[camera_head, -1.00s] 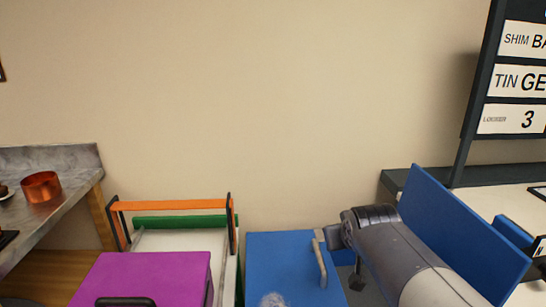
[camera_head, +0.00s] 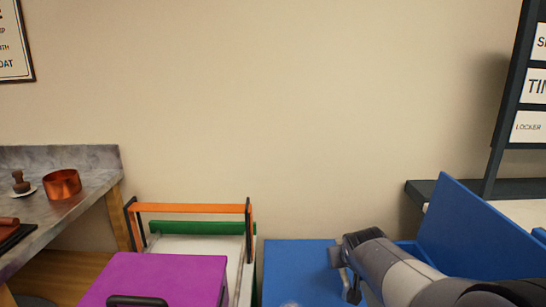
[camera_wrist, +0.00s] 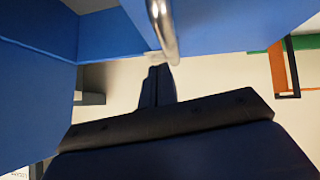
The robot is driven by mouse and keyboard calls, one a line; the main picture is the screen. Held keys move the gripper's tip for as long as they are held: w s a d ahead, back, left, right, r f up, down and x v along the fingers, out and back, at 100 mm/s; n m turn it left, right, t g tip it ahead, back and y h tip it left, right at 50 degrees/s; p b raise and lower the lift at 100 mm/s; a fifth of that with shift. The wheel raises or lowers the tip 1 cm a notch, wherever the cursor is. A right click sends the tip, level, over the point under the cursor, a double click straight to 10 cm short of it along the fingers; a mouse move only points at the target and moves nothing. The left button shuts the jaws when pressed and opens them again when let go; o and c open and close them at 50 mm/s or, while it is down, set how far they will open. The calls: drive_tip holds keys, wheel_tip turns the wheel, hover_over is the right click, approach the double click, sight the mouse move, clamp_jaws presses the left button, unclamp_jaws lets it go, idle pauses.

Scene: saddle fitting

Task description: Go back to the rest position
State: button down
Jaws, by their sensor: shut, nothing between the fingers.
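My gripper shows in the wrist view (camera_wrist: 158,84), its dark fingers together with nothing between them. A metal handle (camera_wrist: 163,30) on a blue surface is just past the fingertips in that view; I cannot tell whether they touch. In the head view my grey arm reaches in from the lower right, and its end is beside the handle of the blue box (camera_head: 298,262). The fingertips are not clear in the head view.
A purple box (camera_head: 165,278) and a rack with an orange bar (camera_head: 190,208) stand left of the blue box. A blue upright panel (camera_head: 480,235) is close behind my arm. A bench (camera_head: 85,190) with a copper pot (camera_head: 62,184) is at the left.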

drive_tip(key=shift+f, duration=0.65)
